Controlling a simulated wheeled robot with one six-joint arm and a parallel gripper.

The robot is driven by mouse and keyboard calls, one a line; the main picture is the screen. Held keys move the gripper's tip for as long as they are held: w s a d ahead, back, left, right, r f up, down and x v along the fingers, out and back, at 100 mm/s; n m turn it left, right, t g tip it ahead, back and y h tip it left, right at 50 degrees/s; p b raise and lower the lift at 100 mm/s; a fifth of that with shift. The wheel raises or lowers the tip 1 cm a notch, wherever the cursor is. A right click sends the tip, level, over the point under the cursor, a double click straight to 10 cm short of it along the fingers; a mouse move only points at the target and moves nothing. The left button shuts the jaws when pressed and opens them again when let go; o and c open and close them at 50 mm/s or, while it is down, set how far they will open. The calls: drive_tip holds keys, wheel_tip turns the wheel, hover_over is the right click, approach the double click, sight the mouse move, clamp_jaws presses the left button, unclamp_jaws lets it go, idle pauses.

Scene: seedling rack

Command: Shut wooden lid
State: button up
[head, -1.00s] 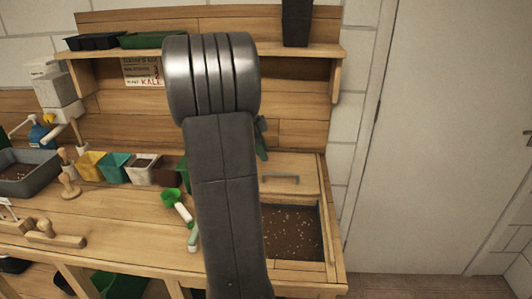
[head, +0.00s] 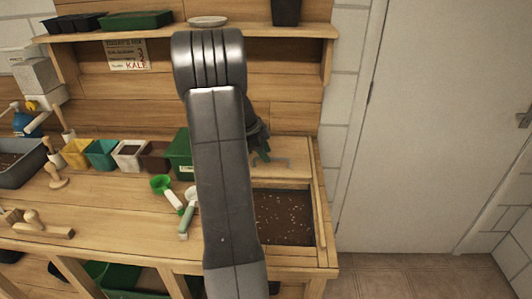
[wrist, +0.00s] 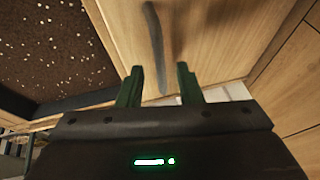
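The wooden lid (head: 295,148) lies at the back of the soil bin (head: 314,220), with dark speckled soil (head: 283,215) uncovered in front of it. Its grey bar handle (head: 278,162) is partly hidden by my gripper (head: 262,158). In the wrist view the lid (wrist: 215,35) fills the upper middle, and the soil (wrist: 45,45) is at upper left. My gripper (wrist: 159,68) is open, its two green fingers apart. The handle (wrist: 153,40) runs between the fingers in that picture; I cannot tell whether they touch it.
Green, white, teal and yellow pots (head: 102,152) stand left of my arm. A green scoop (head: 162,186) and a white-handled tool (head: 188,212) lie on the bench (head: 110,215). A shelf (head: 160,32) holds trays above. A door (head: 440,120) is at right.

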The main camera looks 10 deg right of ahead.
drive_tip(key=shift+d+f, duration=0.2)
drive_tip(key=shift+f, duration=0.25)
clamp_jaws()
drive_tip(key=shift+s, duration=0.1)
drive_tip(key=shift+s+a+f+b, duration=0.15)
drive_tip(key=shift+s+b, duration=0.15)
drive_tip(key=shift+b, duration=0.2)
drive_tip(key=s+a+b, duration=0.2)
drive_tip(key=s+b, duration=0.4)
drive_tip(key=s, duration=0.6)
drive_tip(key=s+a+b, duration=0.3)
drive_tip(key=s+b, duration=0.2)
drive_tip(key=s, duration=0.8)
drive_tip(key=shift+s+b, duration=0.15)
drive_tip(key=shift+b, duration=0.2)
unclamp_jaws()
drive_tip(key=shift+s, duration=0.2)
